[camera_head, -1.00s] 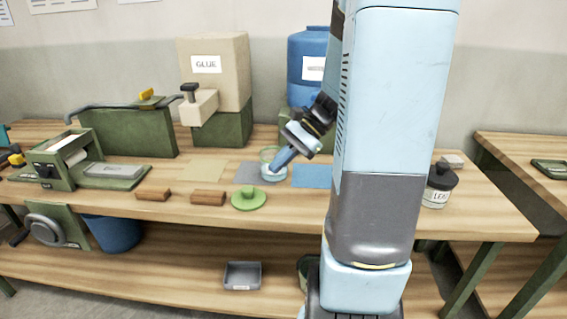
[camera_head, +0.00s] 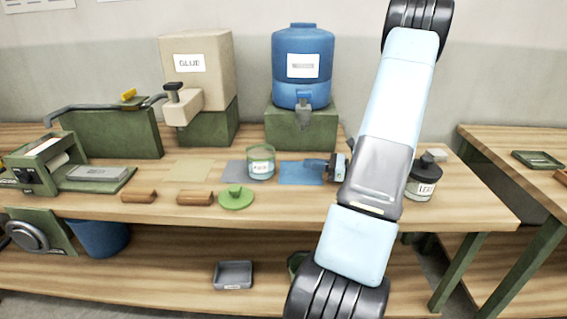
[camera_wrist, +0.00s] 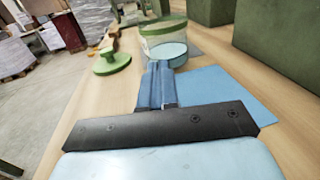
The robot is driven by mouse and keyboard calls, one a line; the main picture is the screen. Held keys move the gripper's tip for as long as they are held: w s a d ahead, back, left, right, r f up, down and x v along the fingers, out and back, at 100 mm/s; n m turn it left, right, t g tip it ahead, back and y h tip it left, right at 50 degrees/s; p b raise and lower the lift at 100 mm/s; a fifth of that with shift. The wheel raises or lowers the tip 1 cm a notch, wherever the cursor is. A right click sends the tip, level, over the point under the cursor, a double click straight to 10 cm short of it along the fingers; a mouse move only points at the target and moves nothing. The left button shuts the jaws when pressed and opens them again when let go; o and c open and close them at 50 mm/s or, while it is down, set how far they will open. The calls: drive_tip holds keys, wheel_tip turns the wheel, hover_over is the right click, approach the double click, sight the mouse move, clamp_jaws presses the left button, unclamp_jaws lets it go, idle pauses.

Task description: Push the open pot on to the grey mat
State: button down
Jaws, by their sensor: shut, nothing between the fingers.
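The open pot (camera_head: 261,164), clear with a green rim and a white label, stands upright over the right part of the grey mat (camera_head: 234,172). It appears to overhang the mat's right edge; its base is partly hard to make out. My gripper (camera_head: 307,163) is shut and empty, low over the blue mat to the pot's right, pointing left. In the wrist view the shut fingers (camera_wrist: 162,66) point at the lower part of the pot (camera_wrist: 165,38); a small gap or contact cannot be told apart there.
The blue mat (camera_head: 296,174) lies right of the pot. A green lid (camera_head: 236,198) and wooden blocks (camera_head: 195,198) lie in front. A blue drum (camera_head: 303,68) with a tap stands behind. A lidded jar (camera_head: 423,183) is at right, beyond my arm.

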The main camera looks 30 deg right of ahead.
sight(274, 159)
drive_tip(key=x, duration=0.9)
drive_tip(key=shift+w+a+f, duration=0.1)
drive_tip(key=shift+w+a, duration=0.15)
drive_tip(key=shift+w, duration=0.05)
drive_tip(key=shift+w, duration=0.15)
